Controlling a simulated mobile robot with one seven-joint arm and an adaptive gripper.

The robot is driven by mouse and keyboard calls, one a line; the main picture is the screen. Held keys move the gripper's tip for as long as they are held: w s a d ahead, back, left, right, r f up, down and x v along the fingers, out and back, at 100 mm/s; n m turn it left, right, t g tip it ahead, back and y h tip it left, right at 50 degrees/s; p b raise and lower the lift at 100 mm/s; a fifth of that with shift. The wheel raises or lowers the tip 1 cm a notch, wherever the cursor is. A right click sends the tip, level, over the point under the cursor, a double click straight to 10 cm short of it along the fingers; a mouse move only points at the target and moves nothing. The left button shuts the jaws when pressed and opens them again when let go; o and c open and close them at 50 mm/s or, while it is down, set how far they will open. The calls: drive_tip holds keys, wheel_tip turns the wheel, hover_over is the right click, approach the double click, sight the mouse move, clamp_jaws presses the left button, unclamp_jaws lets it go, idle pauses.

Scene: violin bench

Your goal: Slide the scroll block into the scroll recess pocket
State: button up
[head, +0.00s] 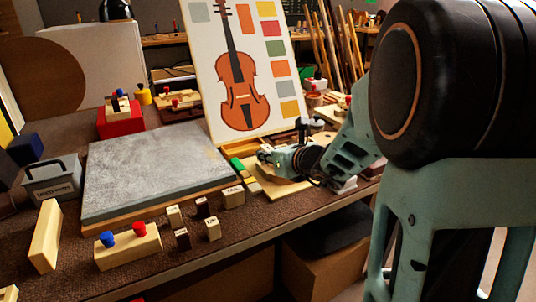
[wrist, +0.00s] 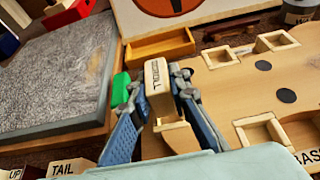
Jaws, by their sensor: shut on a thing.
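The scroll block (wrist: 156,86) is a pale wooden block with "SCROLL" lettered on its face. In the wrist view my gripper (wrist: 157,90) is shut on it, with one blue finger on each side. The block is held upright or nearly so at the left part of the pale wooden board (wrist: 215,85). I cannot tell whether it touches the board. The board has several square-walled pockets, but I cannot tell which is the scroll recess. In the head view my gripper (head: 264,157) is low over the board, and the block is too small to make out.
A grey slab (head: 155,170) lies left of the board. A green block (wrist: 121,88) is close beside my left finger. A wooden tray (wrist: 160,45) lies behind. Small lettered blocks, including TAIL (wrist: 70,168), stand in front. A violin picture panel (head: 243,75) stands behind.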

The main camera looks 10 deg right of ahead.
drive_tip(key=shift+f+b, duration=0.65)
drive_tip(key=shift+f, duration=0.35)
drive_tip(key=o, duration=0.6)
drive_tip(key=shift+c, duration=0.2)
drive_tip(key=o, duration=0.3)
drive_tip(key=shift+o, duration=0.2)
drive_tip(key=shift+s+f, duration=0.1)
